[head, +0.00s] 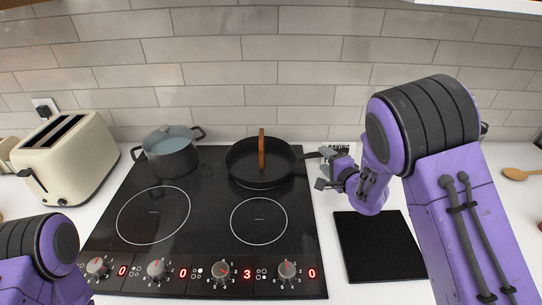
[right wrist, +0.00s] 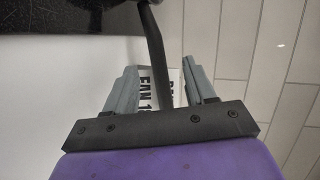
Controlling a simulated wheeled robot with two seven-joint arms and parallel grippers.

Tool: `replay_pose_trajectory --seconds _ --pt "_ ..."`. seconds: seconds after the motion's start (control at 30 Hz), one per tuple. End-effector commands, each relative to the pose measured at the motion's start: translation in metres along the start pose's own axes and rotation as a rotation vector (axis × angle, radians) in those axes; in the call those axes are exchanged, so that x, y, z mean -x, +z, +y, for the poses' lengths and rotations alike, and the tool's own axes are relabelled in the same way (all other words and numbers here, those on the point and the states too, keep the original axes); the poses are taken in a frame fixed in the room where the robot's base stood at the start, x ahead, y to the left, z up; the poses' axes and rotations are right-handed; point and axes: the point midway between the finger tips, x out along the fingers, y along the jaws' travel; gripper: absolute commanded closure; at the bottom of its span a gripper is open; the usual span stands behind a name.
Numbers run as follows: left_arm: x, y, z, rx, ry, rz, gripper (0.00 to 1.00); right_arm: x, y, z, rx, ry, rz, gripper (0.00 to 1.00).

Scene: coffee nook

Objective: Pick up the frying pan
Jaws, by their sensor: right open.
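The black frying pan (head: 245,178) rests on the back right of the cooktop. Its handle (head: 312,155) points right. A brown wooden piece (head: 261,150) stands up at the pan. My right gripper (head: 332,170) is at the handle's end. In the right wrist view the handle (right wrist: 152,45) runs down between the two grey fingers (right wrist: 160,90), which are open with a gap on each side. Only a dark edge of the pan shows at the top there. My left gripper is out of view; part of my left arm shows at the lower left.
A grey-blue pot (head: 170,156) stands on the back left of the cooktop (head: 205,240). A cream toaster (head: 68,158) is at the far left. A black board (head: 378,246) lies right of the cooktop. A printed sign (head: 352,155) stands behind my right gripper. A tiled wall closes the back.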

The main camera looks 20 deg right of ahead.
Motion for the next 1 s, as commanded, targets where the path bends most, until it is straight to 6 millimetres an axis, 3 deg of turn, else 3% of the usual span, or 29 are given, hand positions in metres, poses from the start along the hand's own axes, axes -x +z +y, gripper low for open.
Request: replay_pose_trajectory --seconds 0.43,0.73,0.9,1.0 --pt "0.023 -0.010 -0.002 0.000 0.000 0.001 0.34 -0.067 0.003 0.001 0.001 0.000 0.000 0.45" --pt "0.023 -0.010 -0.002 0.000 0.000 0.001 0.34 -0.075 0.002 0.003 -0.001 0.000 0.004 0.45" --pt "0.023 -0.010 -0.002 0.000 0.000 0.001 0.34 -0.075 0.002 0.003 -0.001 0.000 0.003 1.00" --pt "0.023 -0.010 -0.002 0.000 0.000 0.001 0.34 -0.075 0.002 0.003 -0.001 0.000 0.003 1.00"
